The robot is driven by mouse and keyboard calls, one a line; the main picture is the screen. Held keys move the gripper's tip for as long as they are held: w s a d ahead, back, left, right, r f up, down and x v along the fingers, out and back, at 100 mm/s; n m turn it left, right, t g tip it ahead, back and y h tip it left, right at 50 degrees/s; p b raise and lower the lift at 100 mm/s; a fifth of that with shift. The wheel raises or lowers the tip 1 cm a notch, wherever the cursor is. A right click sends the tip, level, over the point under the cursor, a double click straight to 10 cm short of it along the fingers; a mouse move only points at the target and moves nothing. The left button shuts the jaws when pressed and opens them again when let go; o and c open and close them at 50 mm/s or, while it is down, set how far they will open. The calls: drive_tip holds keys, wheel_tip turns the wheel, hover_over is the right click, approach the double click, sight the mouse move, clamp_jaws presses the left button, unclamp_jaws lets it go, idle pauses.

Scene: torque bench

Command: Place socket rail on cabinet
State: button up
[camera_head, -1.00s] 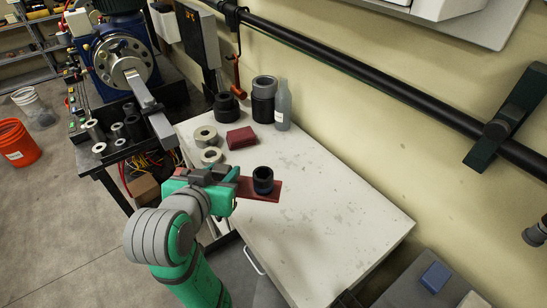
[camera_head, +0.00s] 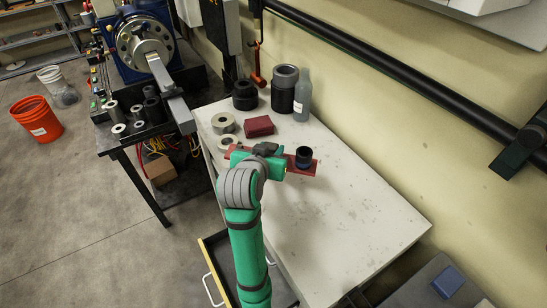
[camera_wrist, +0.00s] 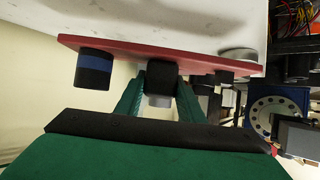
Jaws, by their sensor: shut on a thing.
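The socket rail (camera_head: 300,168) is a flat red strip with a dark, blue-banded socket (camera_head: 304,156) standing near its right end. My gripper (camera_head: 270,163) is shut on the rail near its middle, and my arm hides part of the strip. In the wrist view my fingers (camera_wrist: 160,88) close around a black block under the red rail (camera_wrist: 115,47), with the blue-banded socket (camera_wrist: 94,68) to the left. The cabinet (camera_head: 350,205) has a pale, worn top, and the rail is over its left part. I cannot tell whether the rail touches the top.
A red box (camera_head: 259,126), pale rings (camera_head: 223,123), black rings (camera_head: 245,96), a dark cylinder (camera_head: 284,88) and a grey bottle (camera_head: 302,96) stand at the cabinet's back. A drawer (camera_head: 222,268) is open at its front. The top's right half is clear.

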drive_tip(key=shift+w+d+f, duration=0.25)
drive_tip(key=shift+w+f, duration=0.1)
drive_tip(key=shift+w, duration=0.05)
drive_tip(key=f, duration=0.2)
drive_tip(key=shift+w+f, duration=0.25)
drive_tip(key=shift+f, duration=0.15)
drive_tip(key=shift+d+f, duration=0.1)
drive_tip(key=shift+f, duration=0.45)
drive_tip(key=shift+d, duration=0.1)
drive_tip(key=o, duration=1.2)
drive_tip(key=shift+f, duration=0.2)
